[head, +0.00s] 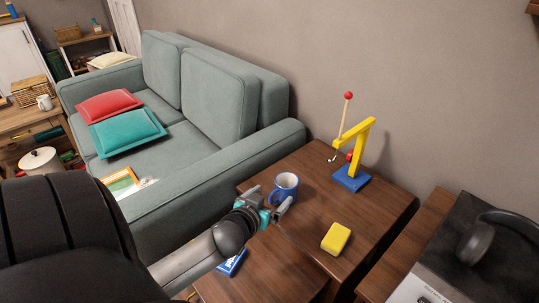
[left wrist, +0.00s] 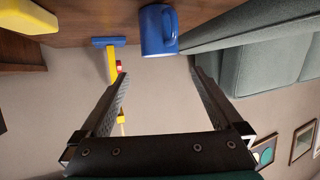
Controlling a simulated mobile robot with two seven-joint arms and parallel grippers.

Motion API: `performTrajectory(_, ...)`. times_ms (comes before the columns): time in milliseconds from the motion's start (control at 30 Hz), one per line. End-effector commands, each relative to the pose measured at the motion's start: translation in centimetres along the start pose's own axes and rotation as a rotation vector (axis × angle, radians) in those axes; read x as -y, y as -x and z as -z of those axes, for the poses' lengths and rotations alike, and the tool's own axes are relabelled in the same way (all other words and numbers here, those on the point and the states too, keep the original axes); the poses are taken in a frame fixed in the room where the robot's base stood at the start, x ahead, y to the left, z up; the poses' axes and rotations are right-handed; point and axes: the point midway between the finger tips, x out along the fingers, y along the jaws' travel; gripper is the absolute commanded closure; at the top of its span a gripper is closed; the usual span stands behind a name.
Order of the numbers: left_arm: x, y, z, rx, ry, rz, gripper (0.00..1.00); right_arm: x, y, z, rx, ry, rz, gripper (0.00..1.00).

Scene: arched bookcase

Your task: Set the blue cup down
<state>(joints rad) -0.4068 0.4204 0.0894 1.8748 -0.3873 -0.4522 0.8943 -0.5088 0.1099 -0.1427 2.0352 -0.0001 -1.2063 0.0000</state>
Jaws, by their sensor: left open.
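The blue cup (head: 286,190) stands upright on the brown wooden side table (head: 308,222) beside the sofa arm. My left gripper (head: 275,203) is just in front of the cup, with its jaws open and empty. The left wrist view looks upside down: the cup (left wrist: 156,30) and its handle show at the top, past the tips of the two spread fingers (left wrist: 160,76). The cup looks clear of both fingers there. My right gripper is not in view.
A yellow block (head: 336,237) lies at the table's front right. A yellow stand on a blue base (head: 351,179) is at the back right. A grey sofa (head: 205,160) borders the table's left. A blue box (head: 231,263) lies low, near my left forearm. Headphones (head: 490,240) are far right.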

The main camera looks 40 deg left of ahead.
Motion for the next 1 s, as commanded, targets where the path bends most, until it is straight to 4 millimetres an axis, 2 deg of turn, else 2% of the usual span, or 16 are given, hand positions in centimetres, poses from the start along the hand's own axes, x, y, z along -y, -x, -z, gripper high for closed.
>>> performTrajectory(67,0.0,0.4,-0.1,0.004,-0.001,0.001,0.0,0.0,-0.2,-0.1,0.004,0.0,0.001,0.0)
performTrajectory(167,-0.6,0.9,-1.6,0.053,-0.015,0.012,0.0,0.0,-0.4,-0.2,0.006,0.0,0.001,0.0)
performTrajectory(267,-2.3,2.3,-5.4,0.185,-0.059,0.023,0.0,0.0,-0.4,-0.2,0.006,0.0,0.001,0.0)
performTrajectory(400,-6.5,6.1,-12.3,0.46,-0.167,-0.031,0.0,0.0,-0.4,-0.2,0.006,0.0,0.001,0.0)
performTrajectory(500,-9.8,9.6,-16.2,0.636,-0.252,-0.123,0.0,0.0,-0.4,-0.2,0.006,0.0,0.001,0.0)
performTrajectory(600,-12.6,12.5,-18.6,0.759,-0.32,-0.224,0.0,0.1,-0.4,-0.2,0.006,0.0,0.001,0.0)
performTrajectory(700,-14.1,14.4,-19.7,0.827,-0.364,-0.294,0.0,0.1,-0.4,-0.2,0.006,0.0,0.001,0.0)
performTrajectory(767,-14.6,15.0,-20.1,0.845,-0.377,-0.315,0.0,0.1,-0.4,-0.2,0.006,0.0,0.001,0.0)
performTrajectory(1000,-14.6,15.2,-20.1,0.851,-0.385,-0.322,0.0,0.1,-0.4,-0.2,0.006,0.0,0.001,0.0)
